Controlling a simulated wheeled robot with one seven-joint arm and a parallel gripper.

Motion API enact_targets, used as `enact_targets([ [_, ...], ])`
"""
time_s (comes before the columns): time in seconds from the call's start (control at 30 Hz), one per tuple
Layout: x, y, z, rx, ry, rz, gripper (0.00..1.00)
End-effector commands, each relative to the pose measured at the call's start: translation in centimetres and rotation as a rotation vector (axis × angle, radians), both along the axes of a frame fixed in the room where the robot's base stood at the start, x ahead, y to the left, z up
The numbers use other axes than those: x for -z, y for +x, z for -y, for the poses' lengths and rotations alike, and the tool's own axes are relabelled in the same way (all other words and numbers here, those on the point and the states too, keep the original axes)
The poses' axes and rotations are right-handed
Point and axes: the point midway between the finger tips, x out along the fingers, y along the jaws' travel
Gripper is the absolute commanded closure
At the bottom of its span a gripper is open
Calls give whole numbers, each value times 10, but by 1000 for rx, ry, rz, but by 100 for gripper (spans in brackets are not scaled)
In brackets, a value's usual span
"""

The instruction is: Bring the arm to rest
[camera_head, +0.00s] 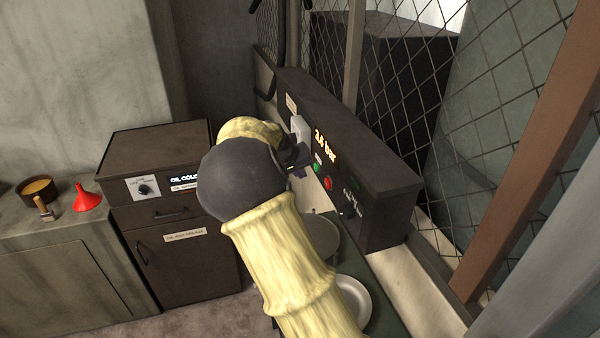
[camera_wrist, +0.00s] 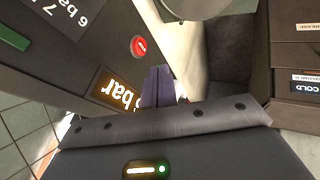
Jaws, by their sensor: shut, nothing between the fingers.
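My arm reaches forward across the middle of the head view, and its dark joint and pale sleeve cover part of the scene. I cannot tell whether the fingers touch the panel. A red button (camera_head: 328,183) and a green button (camera_head: 317,158) are on the panel; the red one also shows in the wrist view (camera_wrist: 140,47).
A wire fence (camera_head: 480,130) and brown post (camera_head: 530,150) stand behind the box. Pale bowls (camera_head: 353,300) lie below my arm on a green surface. A brown oil cabinet (camera_head: 185,255) and a counter with a red funnel (camera_head: 87,198) and brown pot (camera_head: 38,190) stand left.

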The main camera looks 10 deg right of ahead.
Motion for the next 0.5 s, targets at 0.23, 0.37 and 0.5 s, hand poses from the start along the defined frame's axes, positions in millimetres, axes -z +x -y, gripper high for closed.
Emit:
enact_targets([
  [0.23,8,-14,8,14,43,-20,100],
  [0.37,23,-50,18,33,136,-65,100],
  [0.5,39,-103,18,35,257,-116,100],
])
